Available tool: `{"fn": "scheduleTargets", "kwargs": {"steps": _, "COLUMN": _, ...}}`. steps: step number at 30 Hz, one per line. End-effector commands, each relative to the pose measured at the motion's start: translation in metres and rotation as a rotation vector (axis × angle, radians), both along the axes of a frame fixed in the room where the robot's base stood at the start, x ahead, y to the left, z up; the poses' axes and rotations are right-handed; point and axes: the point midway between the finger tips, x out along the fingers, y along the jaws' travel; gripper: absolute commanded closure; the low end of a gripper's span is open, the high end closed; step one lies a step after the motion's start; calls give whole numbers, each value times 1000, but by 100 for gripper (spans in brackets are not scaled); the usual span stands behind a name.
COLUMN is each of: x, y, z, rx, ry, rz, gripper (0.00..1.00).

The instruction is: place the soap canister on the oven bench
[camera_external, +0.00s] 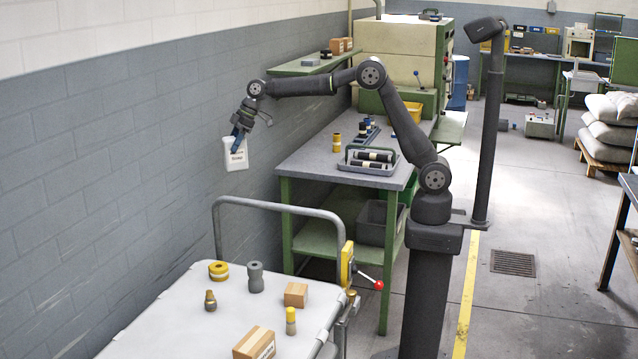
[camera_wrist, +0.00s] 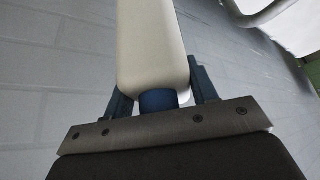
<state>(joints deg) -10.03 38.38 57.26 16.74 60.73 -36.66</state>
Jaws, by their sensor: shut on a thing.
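The canister is clear of the bench.
On the bench are a tray with black rollers (camera_external: 368,160), a yellow-brown spool (camera_external: 337,143) and several small dark items. The bench's near left top is clear. A white cart (camera_external: 190,320) with a grey rail (camera_external: 275,204) stands in front, carrying boxes and small parts.

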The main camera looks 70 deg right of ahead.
Motion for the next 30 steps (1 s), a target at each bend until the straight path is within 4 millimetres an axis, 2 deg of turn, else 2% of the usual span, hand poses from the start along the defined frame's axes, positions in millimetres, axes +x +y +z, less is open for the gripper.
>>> {"fn": "scheduleTargets", "kwargs": {"steps": 1, "x": 6, "y": -29, "z": 2, "rx": -1, "ry": -2, "rz": -50, "gripper": 89}}
{"fn": "scheduleTargets", "kwargs": {"steps": 6, "x": 17, "y": -117, "z": 1, "rx": -1, "ry": 0, "rz": -206, "gripper": 89}}
{"fn": "scheduleTargets", "kwargs": {"steps": 14, "x": 11, "y": -252, "z": 2, "rx": -3, "ry": 0, "rz": -445, "gripper": 89}}
{"fn": "scheduleTargets", "kwargs": {"steps": 21, "x": -16, "y": -374, "z": 1, "rx": -5, "ry": 1, "rz": -666, "gripper": 89}}
{"fn": "scheduleTargets", "kwargs": {"steps": 23, "x": -26, "y": -403, "z": 1, "rx": -4, "ry": 0, "rz": -721, "gripper": 89}}
{"fn": "scheduleTargets", "kwargs": {"steps": 30, "x": -80, "y": -516, "z": 2, "rx": -5, "ry": -2, "rz": -942, "gripper": 89}}
